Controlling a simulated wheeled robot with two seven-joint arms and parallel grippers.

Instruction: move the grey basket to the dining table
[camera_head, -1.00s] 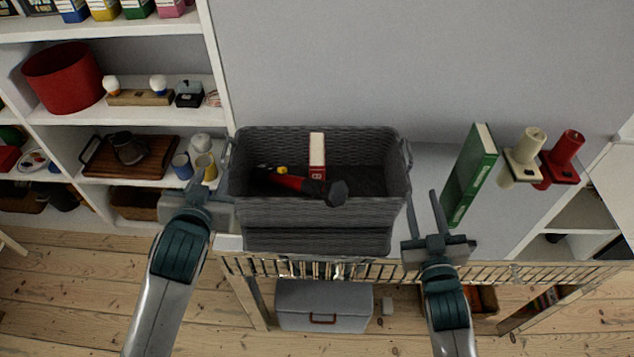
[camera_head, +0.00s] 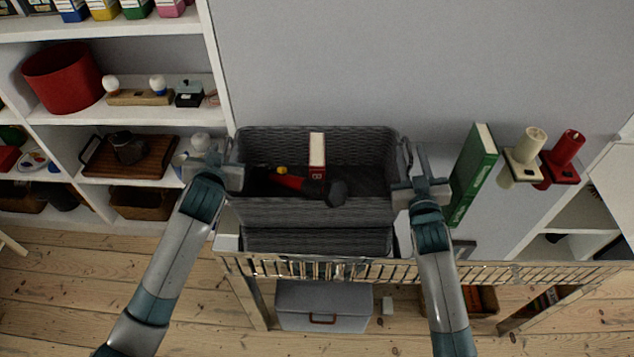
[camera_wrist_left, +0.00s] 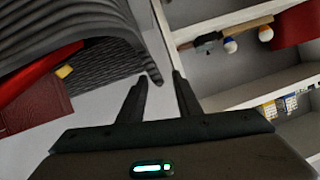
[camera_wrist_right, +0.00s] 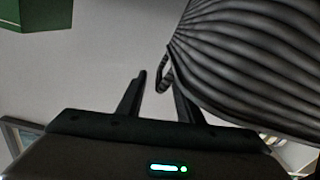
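The grey basket (camera_head: 315,212) stands upright on a light-topped surface (camera_head: 228,243) against the wall. It holds a dark-headed hammer with a red handle (camera_head: 290,182), a red-and-white book (camera_head: 317,150) and a small yellow item. My left gripper (camera_head: 231,154) is at the basket's left side, open, with the handle by its fingertips in the left wrist view (camera_wrist_left: 158,80). My right gripper (camera_head: 411,152) is at the right side, open; the right wrist view shows the handle loop (camera_wrist_right: 163,72) between its fingertips. I cannot identify a separate dining table.
A green book (camera_head: 470,178) stands close right of my right gripper, with cream (camera_head: 524,155) and red (camera_head: 562,158) candle holders beyond. A loaded white shelf (camera_head: 125,115) is at left. A slatted rail (camera_head: 350,268) runs along the front, above a grey box (camera_head: 323,305).

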